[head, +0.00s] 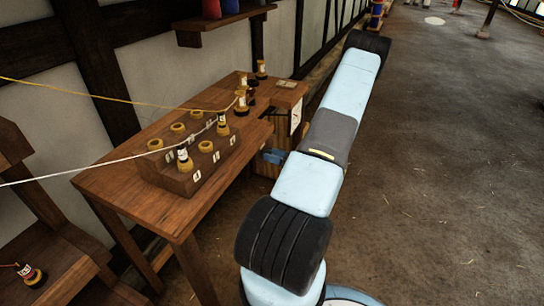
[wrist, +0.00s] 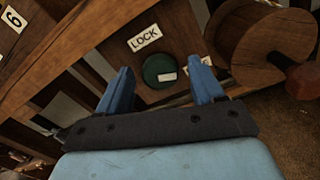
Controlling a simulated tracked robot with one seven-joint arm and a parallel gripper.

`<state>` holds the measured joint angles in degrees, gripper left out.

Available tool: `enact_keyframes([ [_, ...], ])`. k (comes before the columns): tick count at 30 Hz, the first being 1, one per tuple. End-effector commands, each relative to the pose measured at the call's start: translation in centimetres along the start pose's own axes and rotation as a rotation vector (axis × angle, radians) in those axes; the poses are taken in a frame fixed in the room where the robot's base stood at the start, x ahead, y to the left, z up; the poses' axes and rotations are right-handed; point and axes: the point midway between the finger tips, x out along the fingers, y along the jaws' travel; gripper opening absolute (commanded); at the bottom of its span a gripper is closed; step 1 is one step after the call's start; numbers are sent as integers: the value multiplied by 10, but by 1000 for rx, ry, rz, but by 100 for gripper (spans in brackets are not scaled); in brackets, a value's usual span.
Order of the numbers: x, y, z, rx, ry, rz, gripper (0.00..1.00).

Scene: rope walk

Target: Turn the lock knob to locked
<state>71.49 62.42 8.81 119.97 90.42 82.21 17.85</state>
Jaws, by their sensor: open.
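The lock knob (wrist: 158,66) is a round dark green knob on a wooden panel in the wrist view. A small white mark (wrist: 167,76) sits on its lower right part, on the side away from the white LOCK label (wrist: 144,38) at upper left. A second white label (wrist: 203,62) at right is partly hidden by a finger. My gripper (wrist: 163,73) is open, with one blue finger on each side of the knob in the picture; I cannot tell whether they touch it. In the head view my gripper (head: 274,156) is beside the bench, and the knob cannot be made out.
A wooden spool (wrist: 266,42) is close to the right of the knob. The wooden bench (head: 100,182) carries a stepped rack (head: 187,183) with several bobbins. A yellow cord (head: 95,96) and a white cord (head: 75,172) cross above it. The floor at right is open.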

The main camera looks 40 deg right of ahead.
Motion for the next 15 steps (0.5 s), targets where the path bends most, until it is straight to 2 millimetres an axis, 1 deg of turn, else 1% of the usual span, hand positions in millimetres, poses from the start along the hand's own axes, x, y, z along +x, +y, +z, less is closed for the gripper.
enact_keyframes([
  [3, 5, 0, 0, 0, 0, -1, 67],
  [11, 6, 0, 0, 0, 0, -1, 67],
  [12, 6, 0, 0, 0, 0, -1, 66],
  [15, 6, 0, 0, 0, 0, -1, 56],
])
